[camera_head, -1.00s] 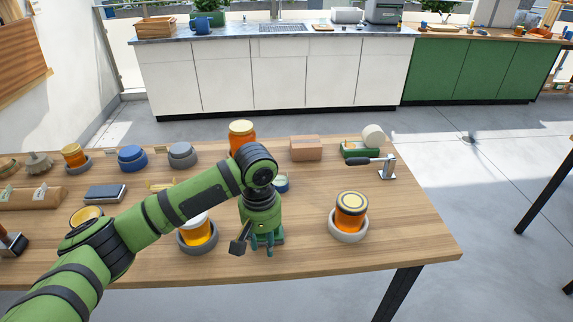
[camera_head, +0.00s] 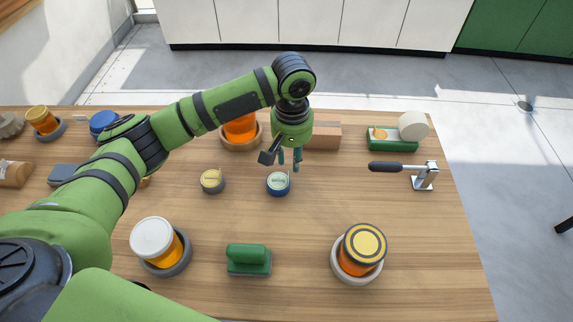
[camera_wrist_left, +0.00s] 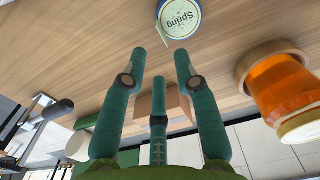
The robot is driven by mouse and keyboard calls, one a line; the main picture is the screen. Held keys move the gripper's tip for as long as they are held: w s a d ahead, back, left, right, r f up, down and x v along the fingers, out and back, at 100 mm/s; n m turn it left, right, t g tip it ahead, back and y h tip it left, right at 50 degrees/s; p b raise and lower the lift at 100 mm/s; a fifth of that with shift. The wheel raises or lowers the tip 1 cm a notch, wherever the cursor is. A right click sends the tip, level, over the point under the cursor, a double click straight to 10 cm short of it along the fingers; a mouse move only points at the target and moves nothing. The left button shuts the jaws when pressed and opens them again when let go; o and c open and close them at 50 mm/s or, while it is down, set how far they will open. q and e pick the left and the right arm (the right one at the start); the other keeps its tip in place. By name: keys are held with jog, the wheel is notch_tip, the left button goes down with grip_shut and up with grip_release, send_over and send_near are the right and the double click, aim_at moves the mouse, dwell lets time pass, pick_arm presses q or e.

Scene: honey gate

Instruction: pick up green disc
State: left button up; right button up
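A small round disc (camera_head: 278,183) with a pale green labelled top and blue rim lies on the wooden table in the head view. In the left wrist view, it shows at the top edge (camera_wrist_left: 179,17), partly cut off, with lettering that seems to read "Spring". My left gripper (camera_head: 289,165) is just behind the disc in the head view, pointing down. In the left wrist view, its teal fingers (camera_wrist_left: 160,70) are spread with nothing between them. The disc lies beyond the fingertips, apart from them. My right gripper is not in view.
A yellow-topped disc (camera_head: 212,180) lies to the left. An orange jar (camera_head: 240,128) and a cardboard box (camera_head: 325,136) stand close behind the gripper. A green-handled block (camera_head: 248,259), a white-lidded jar (camera_head: 155,240) and a yellow-lidded jar (camera_head: 364,245) stand nearer. A lever clamp (camera_head: 420,176) is right.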

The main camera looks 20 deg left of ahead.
aim_at(288, 181)
pick_arm(q)
jog(key=shift+s+f, duration=0.3)
jog(key=shift+f, duration=0.1)
jog(key=f, duration=0.2)
jog(key=f+p, duration=0.1)
jog(key=f, duration=0.2)
jog(key=shift+s+a+f, duration=0.1)
jog(key=shift+a+f, duration=0.1)
jog(key=shift+c, duration=0.4)
grip_shut()
